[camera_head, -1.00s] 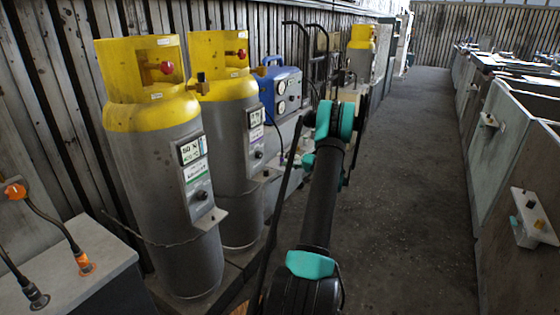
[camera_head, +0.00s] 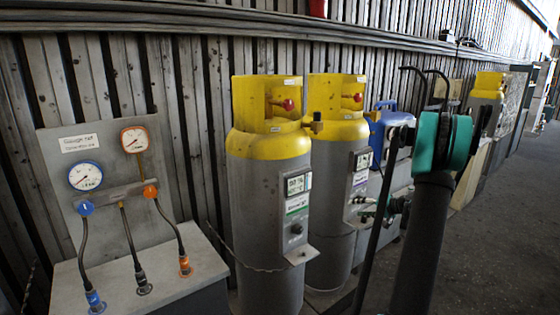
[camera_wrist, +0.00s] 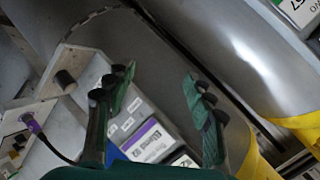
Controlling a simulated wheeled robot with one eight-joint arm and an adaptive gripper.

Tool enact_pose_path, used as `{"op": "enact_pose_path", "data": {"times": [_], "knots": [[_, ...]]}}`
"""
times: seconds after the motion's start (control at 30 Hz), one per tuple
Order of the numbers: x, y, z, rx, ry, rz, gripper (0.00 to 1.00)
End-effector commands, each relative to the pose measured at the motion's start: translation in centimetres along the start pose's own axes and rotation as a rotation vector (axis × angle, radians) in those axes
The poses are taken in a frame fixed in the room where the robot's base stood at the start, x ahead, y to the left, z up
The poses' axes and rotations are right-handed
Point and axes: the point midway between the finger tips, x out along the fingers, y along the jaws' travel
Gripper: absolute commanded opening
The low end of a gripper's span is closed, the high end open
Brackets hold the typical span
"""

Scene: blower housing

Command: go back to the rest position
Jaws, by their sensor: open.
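My gripper (camera_wrist: 157,110) is open in the wrist view, its two green and black fingers apart with nothing between them. Behind the fingers, a grey cylinder with a yellow end (camera_wrist: 225,50) and a small panel with a purple-striped label (camera_wrist: 150,142) show; I cannot tell how far off they are. In the head view my arm (camera_head: 425,225), dark with a teal joint, stands at the right, in front of the wall side. The gripper itself does not show clearly there.
Two grey and yellow cylinders (camera_head: 268,195) stand at the wall, with a blue unit (camera_head: 385,130) beside them. A gauge panel (camera_head: 60,150) with hoses stands at the left on a grey cabinet (camera_head: 205,270). Open floor (camera_head: 500,240) lies at the right.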

Motion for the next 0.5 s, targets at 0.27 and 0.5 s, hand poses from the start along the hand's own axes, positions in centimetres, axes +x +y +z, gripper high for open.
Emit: {"op": "enact_pose_path", "data": {"times": [0.27, 0.5], "knots": [[0.0, -6.3, 9.5, -0.054, -0.136, 0.195, 0.54], [-2.1, -9.3, 18.1, -0.124, -0.223, 0.367, 0.54]]}}
